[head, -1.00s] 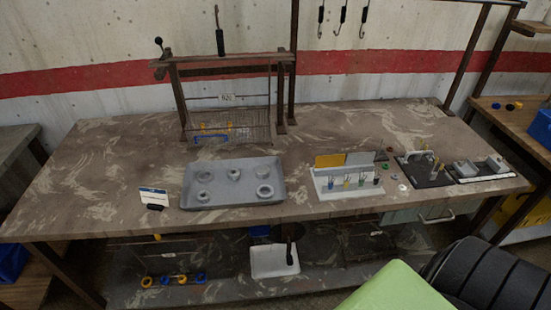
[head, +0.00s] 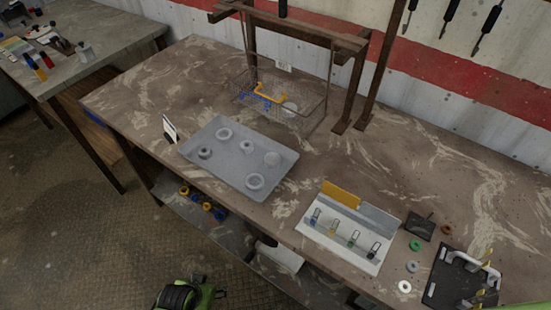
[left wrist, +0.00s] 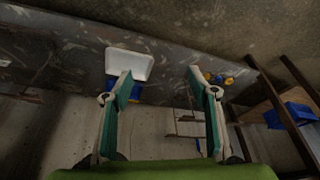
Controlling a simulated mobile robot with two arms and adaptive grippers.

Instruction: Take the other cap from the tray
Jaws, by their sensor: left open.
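The grey tray (head: 222,171) lies on the workbench left of the middle in the head view. Several round grey parts sit in it: a flat ring (head: 224,134), a dark-holed piece (head: 205,153), a piece with a raised centre (head: 246,146), a pale rounded disc (head: 272,159) and a larger ring (head: 255,181). The disc looks most like a cap, but I cannot tell surely. My left gripper (left wrist: 158,78) is open and empty in the left wrist view, away from the tray. My right gripper is not in view.
A wire basket (head: 262,112) with a yellow-handled item stands behind the tray under a dark frame. A white holder (head: 340,236) with small tools stands to the right. The left wrist view shows a white bin (left wrist: 130,63).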

